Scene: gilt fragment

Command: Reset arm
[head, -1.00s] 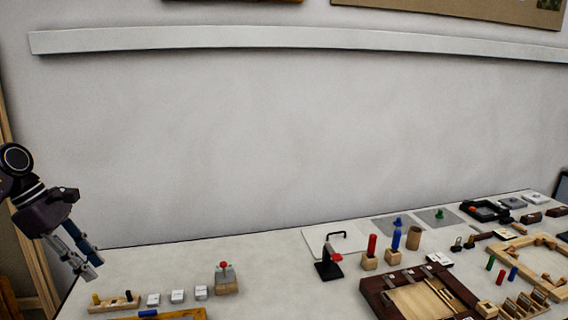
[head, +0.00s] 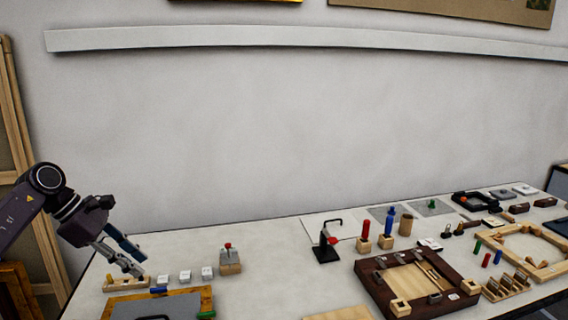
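My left gripper (head: 139,264) reaches in from the left, above the left end of the table. Its two fingers point down and to the right, with a gap between the tips and nothing visible held. It overlaps a small wooden block with pegs (head: 127,283) in the picture; whether it touches the block I cannot tell. My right gripper and arm are not in view.
A wood-framed grey board (head: 185,303), several small white blocks (head: 185,277) and a red-topped stand (head: 230,262) are near the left gripper. A black stand (head: 326,246) and a dark wooden tray (head: 376,284) are farther right. Bare tabletop (head: 275,255) lies between.

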